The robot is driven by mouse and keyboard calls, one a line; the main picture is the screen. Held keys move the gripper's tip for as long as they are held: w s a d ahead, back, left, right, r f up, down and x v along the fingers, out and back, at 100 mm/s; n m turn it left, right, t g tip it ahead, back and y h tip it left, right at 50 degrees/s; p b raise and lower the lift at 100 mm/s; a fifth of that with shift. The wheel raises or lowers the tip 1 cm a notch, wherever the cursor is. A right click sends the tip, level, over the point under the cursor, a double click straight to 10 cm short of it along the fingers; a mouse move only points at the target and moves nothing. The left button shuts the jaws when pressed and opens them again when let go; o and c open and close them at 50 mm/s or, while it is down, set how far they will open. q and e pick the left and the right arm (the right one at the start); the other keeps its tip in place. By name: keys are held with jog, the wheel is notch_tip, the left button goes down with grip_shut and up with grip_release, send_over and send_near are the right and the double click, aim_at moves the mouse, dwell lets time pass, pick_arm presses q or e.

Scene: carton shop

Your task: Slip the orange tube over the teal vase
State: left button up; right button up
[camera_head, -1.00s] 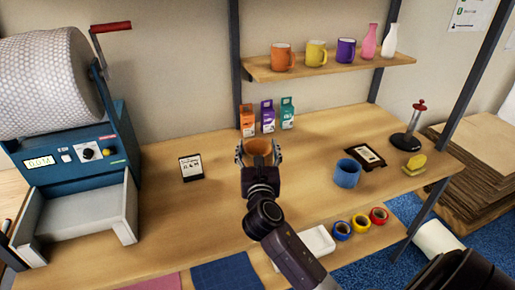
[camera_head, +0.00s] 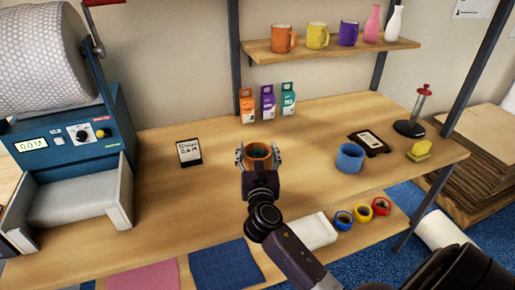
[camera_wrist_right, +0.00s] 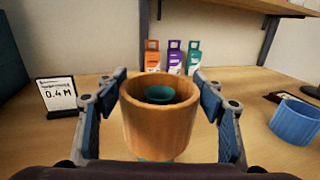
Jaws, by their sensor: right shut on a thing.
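The orange tube (camera_head: 258,163) is upright over the middle of the table, and it also shows in the right wrist view (camera_wrist_right: 158,128). My right gripper (camera_head: 258,157) is shut on it, one finger on each side. The teal vase (camera_wrist_right: 160,94) is inside the tube: its round rim shows within the opening, below the tube's top edge. A little teal also shows under the tube's lower edge in the wrist view. The rest of the vase is hidden by the tube. My left gripper is not in view.
Three small boxes (camera_head: 268,103) stand behind the tube. A 0.4 M card (camera_head: 189,152) stands to the left, a blue cup (camera_head: 349,158) to the right. A shelf (camera_head: 330,48) with mugs and bottles is above. Table between card and tube is clear.

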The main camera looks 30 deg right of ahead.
jog(key=shift+f+b, duration=2.55)
jog(key=shift+f, duration=1.4)
jog(key=o, duration=0.8)
notch_tip(320, 180, up, 10)
jog(key=p, duration=1.1)
jog(key=shift+r, duration=0.1)
